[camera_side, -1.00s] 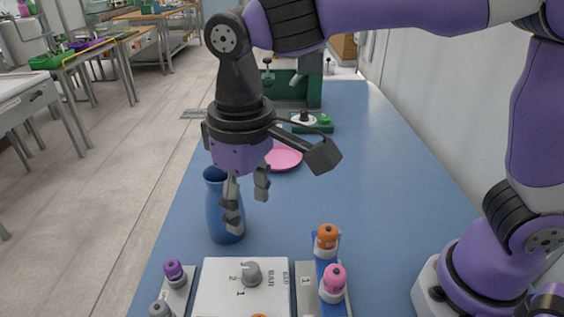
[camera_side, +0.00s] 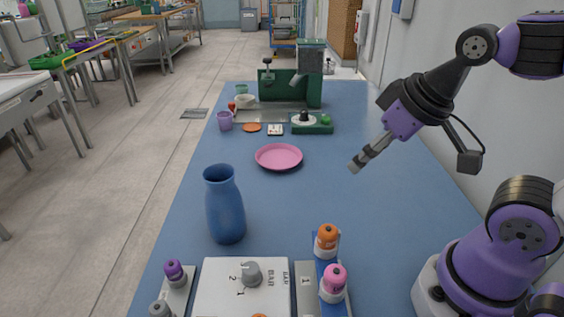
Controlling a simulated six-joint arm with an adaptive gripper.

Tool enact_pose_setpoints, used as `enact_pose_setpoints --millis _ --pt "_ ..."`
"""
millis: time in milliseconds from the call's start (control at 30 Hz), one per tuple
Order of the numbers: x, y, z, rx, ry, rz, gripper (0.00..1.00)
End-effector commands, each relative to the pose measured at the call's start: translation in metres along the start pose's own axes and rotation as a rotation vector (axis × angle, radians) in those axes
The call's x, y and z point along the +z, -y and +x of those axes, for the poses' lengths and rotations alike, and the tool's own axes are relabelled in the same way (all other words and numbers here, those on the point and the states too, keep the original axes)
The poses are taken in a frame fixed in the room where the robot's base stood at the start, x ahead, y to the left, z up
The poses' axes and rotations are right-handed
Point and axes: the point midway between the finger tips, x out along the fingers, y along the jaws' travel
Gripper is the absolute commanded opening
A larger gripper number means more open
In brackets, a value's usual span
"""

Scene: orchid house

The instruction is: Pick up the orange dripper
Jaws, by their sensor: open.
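The orange dripper (camera_side: 327,237) appears to be the small orange-topped piece with a pale lower part. It stands upright at the near right of the blue table, just behind a similar pink-topped one (camera_side: 334,280). My gripper (camera_side: 356,165) is raised over the right half of the table, pointing down and left. It is well behind and above the orange dripper, apart from it. It is open and holds nothing; its fingers overlap in this view, so the gap hardly shows.
A blue vase (camera_side: 226,205) stands left of the orange dripper. A white dial panel (camera_side: 215,290) and a purple-topped piece (camera_side: 174,270) are in front. A pink plate (camera_side: 278,157) lies mid-table. A green machine (camera_side: 312,80) stands at the back. The table's right middle is clear.

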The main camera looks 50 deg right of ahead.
Motion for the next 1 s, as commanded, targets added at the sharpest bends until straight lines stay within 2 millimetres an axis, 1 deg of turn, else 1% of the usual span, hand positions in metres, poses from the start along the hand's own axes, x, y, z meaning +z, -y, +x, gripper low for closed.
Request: enact_pose_setpoints --millis 267,300,567,667,767,900,1000 --pt "0.0 0.0 0.0 0.0 0.001 0.0 0.61" --pt "0.0 0.0 0.0 0.0 0.001 0.0 0.66" --pt "0.0 0.0 0.0 0.0 0.001 0.0 0.66" --pt "-0.003 0.005 -0.002 -0.011 0.023 -0.016 0.66" --pt "-0.009 0.026 -0.009 -0.046 0.12 -0.077 0.66" --pt "-0.016 0.069 -0.026 -0.08 0.313 -0.199 0.66" --pt "-0.015 0.093 -0.037 -0.08 0.419 -0.268 0.66"
